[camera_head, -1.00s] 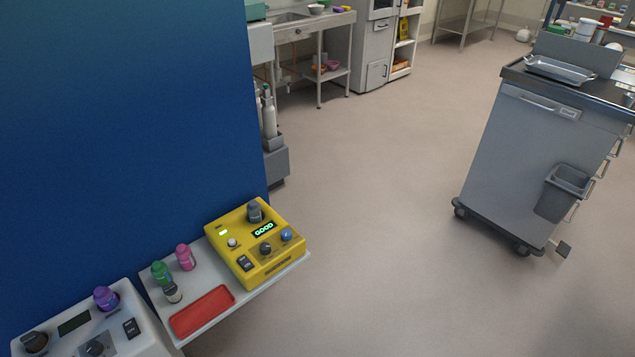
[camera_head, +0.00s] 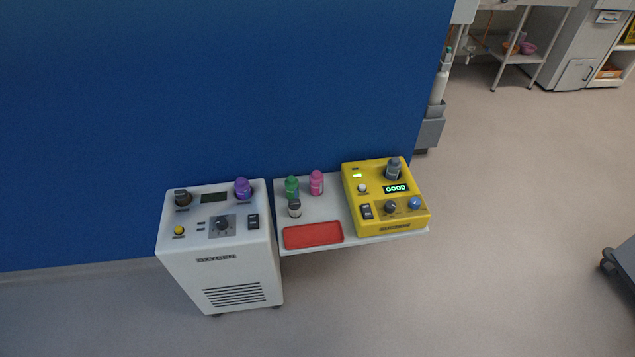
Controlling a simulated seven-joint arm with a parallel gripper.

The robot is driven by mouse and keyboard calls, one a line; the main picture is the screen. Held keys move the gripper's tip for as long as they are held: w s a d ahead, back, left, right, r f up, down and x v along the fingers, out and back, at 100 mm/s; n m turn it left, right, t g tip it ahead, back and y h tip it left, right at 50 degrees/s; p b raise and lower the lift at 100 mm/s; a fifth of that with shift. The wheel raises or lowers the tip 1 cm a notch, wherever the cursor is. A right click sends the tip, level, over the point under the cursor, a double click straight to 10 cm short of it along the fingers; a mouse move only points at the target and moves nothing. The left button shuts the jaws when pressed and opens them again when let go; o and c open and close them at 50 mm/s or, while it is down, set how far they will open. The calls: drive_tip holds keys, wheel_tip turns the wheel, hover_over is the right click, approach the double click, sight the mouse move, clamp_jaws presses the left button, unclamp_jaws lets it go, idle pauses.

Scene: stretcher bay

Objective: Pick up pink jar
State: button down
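The pink jar (camera_head: 316,183) stands upright on a pale shelf (camera_head: 337,205) against the blue wall. A green jar (camera_head: 292,187) stands just to its left, with a small gap between them. A small jar with a dark top and pale body (camera_head: 295,208) stands in front of the green one. The yellow device (camera_head: 365,189) is to the right of the pink jar. My gripper is not in view.
A red tray (camera_head: 313,235) lies at the shelf's front. A white machine (camera_head: 218,262) with a purple jar (camera_head: 243,188) on top stands left of the shelf. A grey jar (camera_head: 393,169) sits on the yellow device. The floor (camera_head: 490,250) in front and to the right is clear.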

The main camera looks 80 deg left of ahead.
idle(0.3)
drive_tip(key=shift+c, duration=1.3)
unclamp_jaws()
